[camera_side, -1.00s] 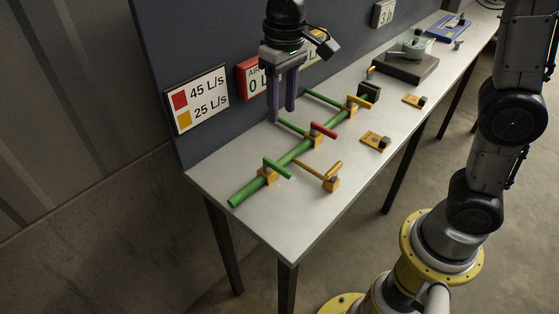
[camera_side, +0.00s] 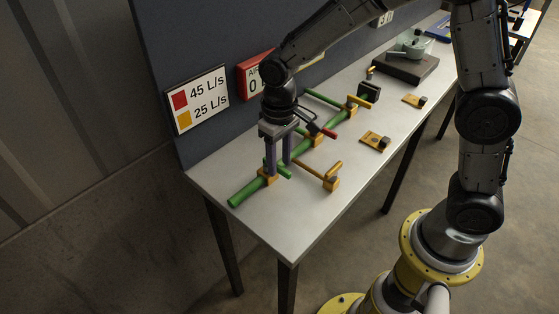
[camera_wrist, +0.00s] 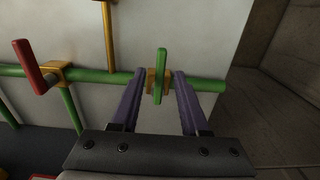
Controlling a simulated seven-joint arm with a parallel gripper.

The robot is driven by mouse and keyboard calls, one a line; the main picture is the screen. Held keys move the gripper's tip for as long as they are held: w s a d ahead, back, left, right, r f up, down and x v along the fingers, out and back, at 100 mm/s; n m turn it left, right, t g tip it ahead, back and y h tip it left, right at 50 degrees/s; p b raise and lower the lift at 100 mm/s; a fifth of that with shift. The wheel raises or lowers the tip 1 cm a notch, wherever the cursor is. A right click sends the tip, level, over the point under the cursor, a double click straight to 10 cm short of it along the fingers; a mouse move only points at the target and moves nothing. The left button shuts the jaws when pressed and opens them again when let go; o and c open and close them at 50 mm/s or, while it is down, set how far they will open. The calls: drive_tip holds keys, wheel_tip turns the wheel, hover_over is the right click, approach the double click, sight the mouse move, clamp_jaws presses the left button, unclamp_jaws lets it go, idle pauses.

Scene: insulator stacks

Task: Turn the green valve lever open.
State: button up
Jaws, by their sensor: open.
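The green valve lever (camera_wrist: 161,72) sits on a yellow-orange valve body (camera_wrist: 150,82) on the green pipe (camera_wrist: 205,84). It lies crosswise to the pipe. In the side view the lever (camera_side: 285,172) is partly hidden by my gripper (camera_side: 278,172), which points down over it near the pipe's front end. In the wrist view my gripper (camera_wrist: 157,74) is open. Its two purple fingers stand on either side of the lever, with a gap visible on each side. Whether the fingertips reach down to the lever's height is hard to tell.
A sign (camera_side: 197,98) reading 45 L/s and 25 L/s is on the back panel.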

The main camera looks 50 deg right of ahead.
drive_tip(key=shift+f, duration=0.4)
drive_tip(key=shift+c, duration=0.3)
clamp_jaws()
idle(0.9)
